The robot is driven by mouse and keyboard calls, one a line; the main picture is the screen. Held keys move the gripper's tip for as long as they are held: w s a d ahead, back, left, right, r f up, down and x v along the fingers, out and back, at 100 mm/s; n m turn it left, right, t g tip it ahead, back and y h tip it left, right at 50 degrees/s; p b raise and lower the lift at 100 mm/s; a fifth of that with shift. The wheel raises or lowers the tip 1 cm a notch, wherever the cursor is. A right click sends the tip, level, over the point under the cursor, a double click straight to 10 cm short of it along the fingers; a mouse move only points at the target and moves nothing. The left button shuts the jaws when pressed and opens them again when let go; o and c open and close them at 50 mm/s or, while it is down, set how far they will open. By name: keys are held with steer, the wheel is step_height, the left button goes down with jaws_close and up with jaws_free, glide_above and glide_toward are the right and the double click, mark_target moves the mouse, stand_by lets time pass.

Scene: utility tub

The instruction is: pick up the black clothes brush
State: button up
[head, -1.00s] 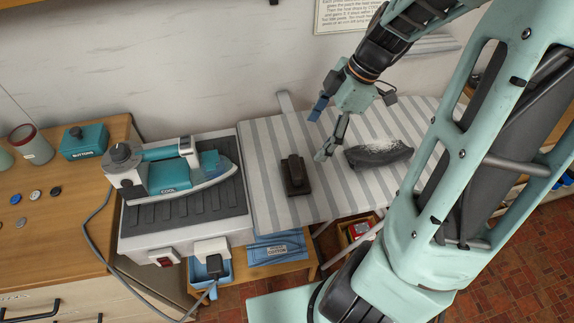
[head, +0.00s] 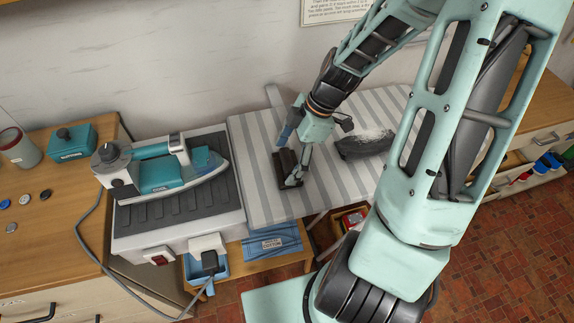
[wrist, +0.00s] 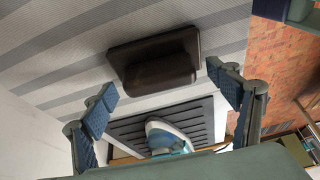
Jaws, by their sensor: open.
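A dark brown-black block with a raised grip on top, which looks like the clothes brush (head: 281,165), lies on the striped ironing board. In the wrist view the same block (wrist: 155,55) shows whole, with its raised part facing me. My gripper (head: 289,160) is open and empty above it in the head view and hides part of it. In the wrist view the fingers (wrist: 160,83) stand wide apart, with the block beyond their tips and roughly between them. I see no finger closed on it.
A dark curved thing with a pale speckled top (head: 365,142) lies on the board (head: 335,185) to the right. A teal iron (head: 165,172) rests on a ribbed grey stand (head: 220,205) to the left. Its cord hangs down the front. The wall is close behind.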

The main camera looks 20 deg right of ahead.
steer(key=shift+f, duration=0.1)
steer(key=shift+c, duration=0.3)
steer(key=c, duration=1.3)
